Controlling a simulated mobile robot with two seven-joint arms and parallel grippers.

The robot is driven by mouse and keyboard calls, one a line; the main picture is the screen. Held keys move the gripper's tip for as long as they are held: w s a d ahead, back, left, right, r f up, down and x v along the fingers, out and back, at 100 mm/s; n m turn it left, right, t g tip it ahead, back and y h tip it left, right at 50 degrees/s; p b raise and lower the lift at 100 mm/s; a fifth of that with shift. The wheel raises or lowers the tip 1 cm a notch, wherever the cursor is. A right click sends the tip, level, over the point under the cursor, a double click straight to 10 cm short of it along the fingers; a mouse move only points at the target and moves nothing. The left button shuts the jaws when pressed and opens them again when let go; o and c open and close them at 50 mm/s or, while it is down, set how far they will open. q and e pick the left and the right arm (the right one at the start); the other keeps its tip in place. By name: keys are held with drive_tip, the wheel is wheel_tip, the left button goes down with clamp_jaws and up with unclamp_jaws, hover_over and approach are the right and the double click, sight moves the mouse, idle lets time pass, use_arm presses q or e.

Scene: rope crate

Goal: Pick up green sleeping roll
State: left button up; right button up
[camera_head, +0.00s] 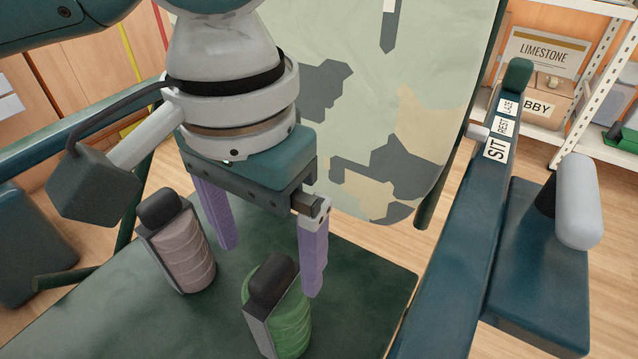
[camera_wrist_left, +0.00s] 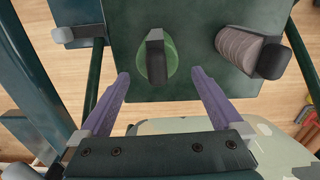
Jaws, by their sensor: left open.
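The green sleeping roll (camera_head: 289,318) stands on the dark green table (camera_head: 365,285) at the bottom middle of the head view, with a dark strap piece and handle on its near side. In the left wrist view the green roll (camera_wrist_left: 170,60) lies ahead of the gap between the fingers. My left gripper (camera_head: 268,255) is open and empty, its purple fingers pointing down above the table, just behind the green roll in the head view. No contact with the roll is visible. My right gripper is not identifiable in either view.
A pinkish-grey roll (camera_head: 186,255) stands to the left of the green one, near the left finger. A dark blue-green beam with labels (camera_head: 470,210) runs along the right. A camouflage-patterned panel (camera_head: 400,100) hangs behind the gripper. The table's right part is clear.

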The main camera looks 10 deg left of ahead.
sight(275, 293)
use_arm(q)
drive_tip(key=f+b, duration=0.1)
drive_tip(key=f, duration=0.1)
drive_tip(key=f+b, duration=0.2)
drive_tip(key=f, duration=0.1)
drive_tip(key=f+b, duration=0.2)
drive_tip(key=shift+s+d+f, duration=0.15)
drive_tip(key=shift+s, duration=0.1)
drive_tip(key=c, duration=1.5)
drive_tip(key=shift+c, duration=0.3)
drive_tip(key=shift+r, duration=0.25)
